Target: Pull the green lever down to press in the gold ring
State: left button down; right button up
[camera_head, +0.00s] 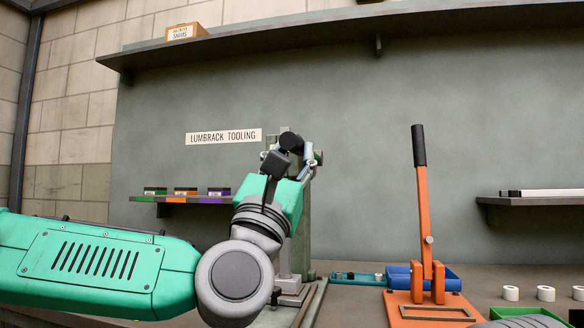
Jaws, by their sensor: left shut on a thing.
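The fly press (304,235) is a grey-green upright machine at the middle of the camera_head view, mostly behind my left arm. My left gripper (296,152) is raised at the top of the press and shut on the green lever there. A dark round end (290,141) shows between the fingers; most of the lever is hidden by the gripper and wrist. The gold ring is not visible; my arm covers much of the lower front of the press. My right gripper is not in view.
An orange tool with a tall black-gripped lever (422,190) stands right of the press. A wall shelf (170,199) holds small coloured boxes.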

pick_arm(q)
jog(key=shift+s+d+f+h, duration=0.25)
jog(key=shift+f+h, duration=0.05)
jog(key=shift+f, duration=0.05)
jog(key=c, duration=1.3)
grip_release()
jog(key=shift+r+m, duration=0.1)
jog(key=shift+m, duration=0.2)
jog(key=shift+s+r, duration=0.1)
jog(key=shift+s, duration=0.1)
jog(key=shift+w+f, duration=0.2)
jog(key=v, duration=1.2)
